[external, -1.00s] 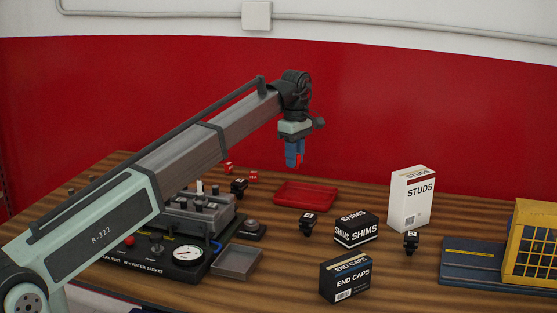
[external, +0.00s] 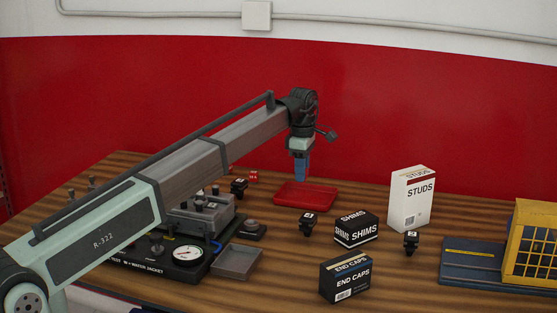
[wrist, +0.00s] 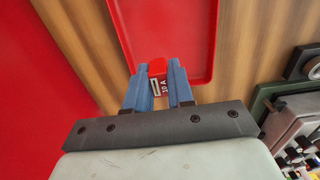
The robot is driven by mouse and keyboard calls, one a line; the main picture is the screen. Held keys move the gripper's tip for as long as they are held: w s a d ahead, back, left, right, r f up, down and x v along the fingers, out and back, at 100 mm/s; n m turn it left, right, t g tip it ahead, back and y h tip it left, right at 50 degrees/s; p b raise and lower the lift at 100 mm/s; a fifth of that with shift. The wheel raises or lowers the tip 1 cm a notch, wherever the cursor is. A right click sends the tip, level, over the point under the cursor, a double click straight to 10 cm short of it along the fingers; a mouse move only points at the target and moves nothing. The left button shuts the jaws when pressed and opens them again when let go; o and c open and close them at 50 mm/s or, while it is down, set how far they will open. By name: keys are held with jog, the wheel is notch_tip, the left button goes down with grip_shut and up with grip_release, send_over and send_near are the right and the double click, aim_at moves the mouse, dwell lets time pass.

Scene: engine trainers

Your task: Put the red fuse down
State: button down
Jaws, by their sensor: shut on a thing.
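The red fuse (wrist: 158,69), with a white label that seems to read 10 A, is held between the blue fingers of my gripper (wrist: 158,85) in the wrist view. In the external view my gripper (external: 301,168) points down above the back part of the red tray (external: 305,197). The fuse cannot be made out there. In the wrist view the red tray (wrist: 208,40) lies beyond and below the fingertips, and the part of it in view is empty. I cannot tell whether the fuse touches anything below.
Another small red fuse (external: 254,176) lies left of the tray. Black relays (external: 308,222) stand nearby, with a SHIMS box (external: 356,230), an END CAPS box (external: 345,280) and a tall STUDS box (external: 411,200) to the right. A grey tray (external: 237,262) sits beside the test rig (external: 180,250).

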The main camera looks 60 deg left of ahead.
jog(key=shift+f, duration=2)
jog(key=shift+f, duration=0.1)
jog(key=c, duration=1)
grip_release()
notch_tip(320, 180, up, 12)
jog(key=shift+r, duration=0.1)
jog(key=shift+o, duration=1.4)
